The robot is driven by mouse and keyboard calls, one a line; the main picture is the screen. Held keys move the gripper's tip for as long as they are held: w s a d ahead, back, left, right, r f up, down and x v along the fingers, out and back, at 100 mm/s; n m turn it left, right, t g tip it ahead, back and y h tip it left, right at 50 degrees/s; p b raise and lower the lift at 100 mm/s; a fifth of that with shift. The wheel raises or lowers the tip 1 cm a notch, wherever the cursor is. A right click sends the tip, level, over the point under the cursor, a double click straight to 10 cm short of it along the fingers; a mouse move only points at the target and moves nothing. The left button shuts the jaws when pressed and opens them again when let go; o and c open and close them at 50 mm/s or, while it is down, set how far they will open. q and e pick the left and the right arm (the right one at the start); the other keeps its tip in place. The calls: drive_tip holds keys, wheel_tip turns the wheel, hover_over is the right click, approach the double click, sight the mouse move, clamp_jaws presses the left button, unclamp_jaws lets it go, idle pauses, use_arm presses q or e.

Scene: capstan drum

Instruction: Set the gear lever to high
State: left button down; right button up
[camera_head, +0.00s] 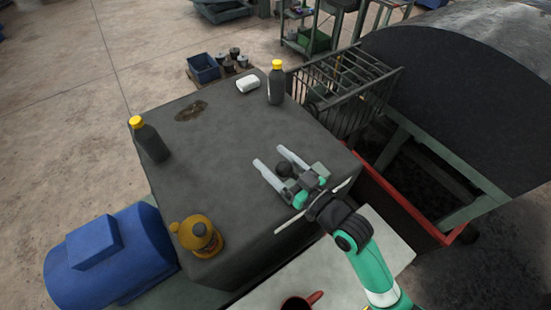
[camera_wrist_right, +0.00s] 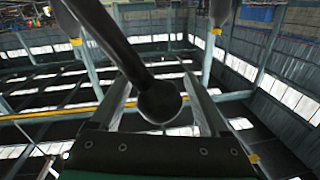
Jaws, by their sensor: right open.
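The gear lever shows in the right wrist view as a dark rod (camera_wrist_right: 115,42) that ends in a round black knob (camera_wrist_right: 160,101). The knob lies between the two fingers of my right gripper, with a gap on each side. In the head view the dark knob (camera_head: 284,170) shows between the same fingers, above the dark grey housing top. My right gripper (camera_head: 269,157) is open around the knob and not closed on it. The lever's rod and base are hidden or too small to tell in the head view. My left gripper is not in view.
A blue motor (camera_head: 110,255) is at lower left. A large dark drum (camera_head: 470,100) is at right.

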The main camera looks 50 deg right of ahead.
clamp_jaws()
idle(1.3)
